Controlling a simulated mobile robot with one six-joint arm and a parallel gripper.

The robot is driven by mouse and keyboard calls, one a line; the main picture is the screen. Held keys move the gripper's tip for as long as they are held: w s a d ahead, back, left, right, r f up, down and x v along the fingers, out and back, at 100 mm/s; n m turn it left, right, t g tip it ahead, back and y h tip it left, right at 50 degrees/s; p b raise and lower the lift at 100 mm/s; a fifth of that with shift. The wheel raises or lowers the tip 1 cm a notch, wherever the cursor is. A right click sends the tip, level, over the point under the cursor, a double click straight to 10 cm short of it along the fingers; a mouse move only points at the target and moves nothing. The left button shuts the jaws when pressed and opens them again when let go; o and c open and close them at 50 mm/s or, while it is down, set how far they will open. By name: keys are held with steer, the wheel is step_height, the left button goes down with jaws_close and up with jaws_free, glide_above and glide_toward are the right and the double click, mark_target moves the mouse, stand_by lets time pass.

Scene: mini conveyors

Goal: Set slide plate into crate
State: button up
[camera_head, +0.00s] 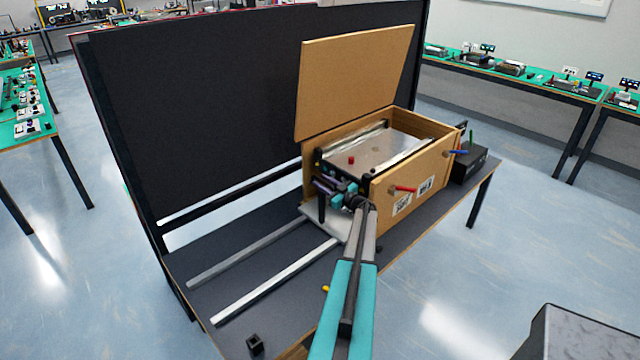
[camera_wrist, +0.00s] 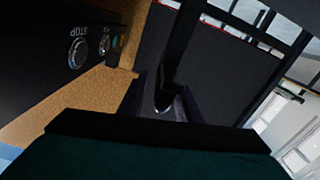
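The wooden crate (camera_head: 412,190) stands on the dark table with its lid (camera_head: 355,80) raised. A shiny flat plate (camera_head: 375,152) between two metal rails lies within the crate's walls; a small red piece (camera_head: 351,160) is on it. A pale flat plate (camera_head: 327,222) lies on the table at the crate's left end. I cannot tell which is the slide plate. My gripper (camera_head: 327,186) is at the crate's left end, beside dark machine parts. In the wrist view, a dark bar (camera_wrist: 180,55) runs down between the fingers of my gripper (camera_wrist: 160,103); whether they grip it is unclear.
Two long metal rails (camera_head: 262,277) lie on the table (camera_head: 215,258), left of the crate. A black box (camera_head: 467,164) stands at the crate's right. A black panel (camera_head: 200,110) rises behind. A STOP button (camera_wrist: 78,52) is close in the wrist view.

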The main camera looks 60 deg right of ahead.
steer(key=b+v, duration=0.4)
steer(key=v, duration=0.8)
steer(key=shift+a, duration=0.2)
steer(key=shift+r, duration=0.1)
steer(key=shift+a+b, duration=0.15)
steer(key=shift+b, duration=0.15)
